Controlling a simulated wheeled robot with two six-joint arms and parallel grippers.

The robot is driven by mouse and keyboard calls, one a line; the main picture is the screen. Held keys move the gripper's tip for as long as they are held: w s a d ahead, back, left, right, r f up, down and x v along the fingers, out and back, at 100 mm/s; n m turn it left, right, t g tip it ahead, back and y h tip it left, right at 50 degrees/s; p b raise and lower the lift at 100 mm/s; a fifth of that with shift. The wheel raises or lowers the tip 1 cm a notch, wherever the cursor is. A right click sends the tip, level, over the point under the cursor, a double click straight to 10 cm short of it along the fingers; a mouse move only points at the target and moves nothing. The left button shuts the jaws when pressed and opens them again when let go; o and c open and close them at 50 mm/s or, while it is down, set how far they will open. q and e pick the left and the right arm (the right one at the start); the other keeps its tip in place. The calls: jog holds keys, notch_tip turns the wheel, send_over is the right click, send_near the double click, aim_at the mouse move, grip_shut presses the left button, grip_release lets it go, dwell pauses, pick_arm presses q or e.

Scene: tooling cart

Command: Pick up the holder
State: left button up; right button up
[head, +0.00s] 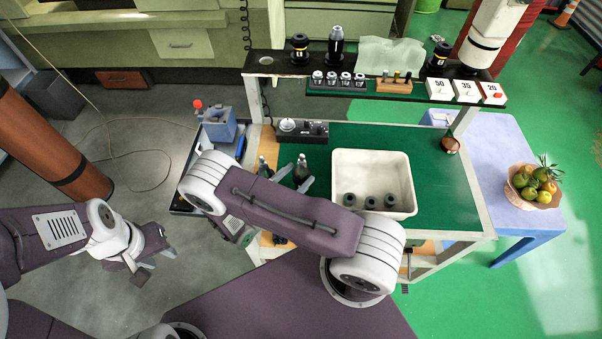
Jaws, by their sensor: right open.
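Several dark tool holders are in view, and I cannot tell which one is meant. A dark holder (301,168) stands upright at the left of the green mat, by my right gripper (296,179). The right gripper is open, with a pale finger on each side of that holder's lower part; contact is unclear. A second dark holder (265,168) stands just left of it, partly hidden by my arm. Three black holders (370,202) sit in the white bin (372,162). My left gripper (142,274) hangs over the floor, far from the cart, its opening unclear.
The cart's top shelf (275,66) carries black holders (336,45) and number cards (466,91). A black device (302,131) lies behind the near holders. A blue container (219,125) is left of the cart.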

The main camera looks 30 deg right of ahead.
aim_at(306, 165)
jog(key=shift+w+d+f, duration=0.25)
jog(key=shift+w+d, duration=0.3)
jog(key=shift+w, duration=0.05)
jog(key=x, duration=0.1)
jog(key=p+x, duration=0.2)
jog(key=shift+d+r, duration=0.15)
jog(key=shift+d, duration=0.25)
jog(key=shift+w+d, duration=0.15)
jog(key=shift+d, duration=0.2)
jog(key=shift+w+d+f, duration=0.1)
jog(key=shift+w+f, duration=0.05)
jog(key=shift+f, duration=0.1)
jog(key=c, duration=1.2)
pick_arm(q)
jog(key=r, duration=0.2)
jog(key=shift+w+d+r, duration=0.15)
jog(key=shift+w+r, duration=0.15)
jog(key=shift+w, duration=0.1)
pick_arm(e)
jog(key=shift+r, duration=0.1)
grip_shut()
